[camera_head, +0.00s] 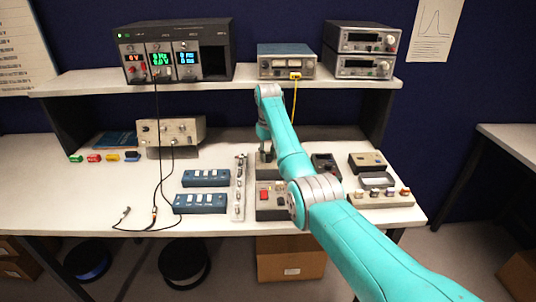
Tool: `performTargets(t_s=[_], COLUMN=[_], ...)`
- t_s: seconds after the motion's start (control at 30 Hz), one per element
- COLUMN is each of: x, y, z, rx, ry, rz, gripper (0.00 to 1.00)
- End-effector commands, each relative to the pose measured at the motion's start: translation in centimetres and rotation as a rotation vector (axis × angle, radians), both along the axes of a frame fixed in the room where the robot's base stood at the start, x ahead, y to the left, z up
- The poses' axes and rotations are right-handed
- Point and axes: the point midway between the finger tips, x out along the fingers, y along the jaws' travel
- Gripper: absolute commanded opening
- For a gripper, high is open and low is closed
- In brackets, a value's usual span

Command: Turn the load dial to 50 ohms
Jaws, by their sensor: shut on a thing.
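My gripper (266,154) points down at the bench, just behind a grey box with a red switch (264,196). It is shut on a small part there, which looks like the load dial; the fingers and my arm hide most of it. The dial's marks and pointer are too small and covered to read, so I cannot tell its setting. My teal arm reaches in from the lower right and covers part of the equipment around the gripper.
Blue switch boxes (200,203) and a strip of connectors (239,190) lie left of the gripper. A black box with a dial (325,166) and a tray of small parts (381,198) lie right. A shelf (215,86) with instruments overhangs behind. Cables hang at left.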

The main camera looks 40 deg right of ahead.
Motion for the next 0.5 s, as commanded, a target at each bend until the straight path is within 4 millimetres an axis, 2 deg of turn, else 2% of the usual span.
performTargets(t_s=[0.2,0.5], x=[-0.01,-0.01], y=[0.01,0.01], z=[-0.03,-0.03], rx=[0.0,0.0], ry=[0.0,0.0], rz=[0.163,0.302], gripper=[0.0,0.0])
